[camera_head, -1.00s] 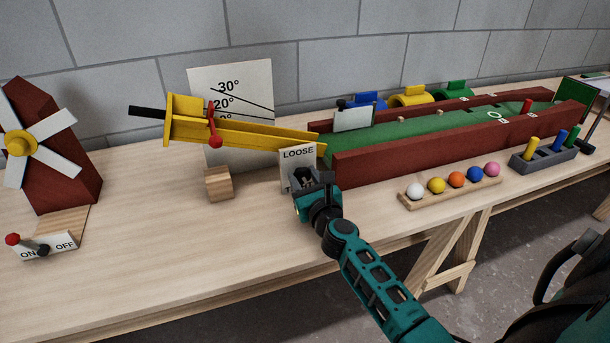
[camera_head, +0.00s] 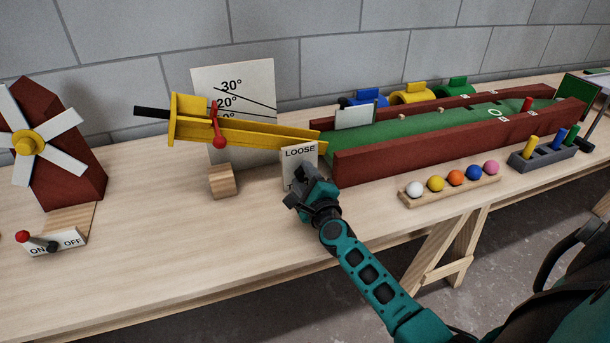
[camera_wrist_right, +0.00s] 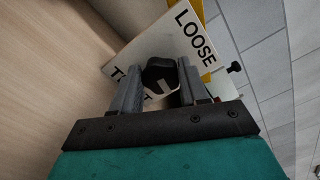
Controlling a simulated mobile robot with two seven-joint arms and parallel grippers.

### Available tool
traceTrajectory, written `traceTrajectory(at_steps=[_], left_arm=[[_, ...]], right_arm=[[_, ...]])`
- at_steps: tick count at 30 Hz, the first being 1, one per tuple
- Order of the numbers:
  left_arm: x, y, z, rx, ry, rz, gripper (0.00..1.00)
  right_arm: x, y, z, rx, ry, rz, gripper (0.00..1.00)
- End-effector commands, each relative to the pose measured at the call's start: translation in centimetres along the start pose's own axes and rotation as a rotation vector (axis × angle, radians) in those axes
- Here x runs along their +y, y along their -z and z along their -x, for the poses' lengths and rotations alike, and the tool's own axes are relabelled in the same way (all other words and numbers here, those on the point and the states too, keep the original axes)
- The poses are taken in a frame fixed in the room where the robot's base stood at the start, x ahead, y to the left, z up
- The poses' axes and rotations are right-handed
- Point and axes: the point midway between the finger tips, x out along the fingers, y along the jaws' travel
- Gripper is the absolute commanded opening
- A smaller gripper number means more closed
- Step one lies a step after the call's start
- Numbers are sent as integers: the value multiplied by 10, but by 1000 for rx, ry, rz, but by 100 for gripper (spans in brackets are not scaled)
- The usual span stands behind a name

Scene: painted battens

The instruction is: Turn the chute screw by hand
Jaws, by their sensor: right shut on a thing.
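The chute screw has a black knob (camera_wrist_right: 160,76), seen in the right wrist view in front of a white card (camera_wrist_right: 190,45) that reads LOOSE at one end. The card also shows in the head view (camera_head: 299,154). My right gripper (camera_wrist_right: 160,88) is shut on the knob, with one finger on each side. In the head view my right gripper (camera_head: 306,180) is at the card's lower part and hides the knob. The yellow chute (camera_head: 250,131) slopes down to the right behind the card, with a red pointer at its angle board (camera_head: 240,85). My left gripper is out of view.
A wooden block (camera_head: 222,181) stands left of the card. The green lane (camera_head: 400,133) with red walls runs off to the right. A rack of coloured balls (camera_head: 455,190) lies in front of it. A windmill (camera_head: 55,150) and a switch box (camera_head: 55,242) are at left.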

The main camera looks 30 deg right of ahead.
Motion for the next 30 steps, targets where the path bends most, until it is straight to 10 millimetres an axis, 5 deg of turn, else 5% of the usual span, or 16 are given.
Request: traceTrajectory(at_steps=[30], left_arm=[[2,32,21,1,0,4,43]], right_arm=[[3,2,0,-1,-3,898,14]])
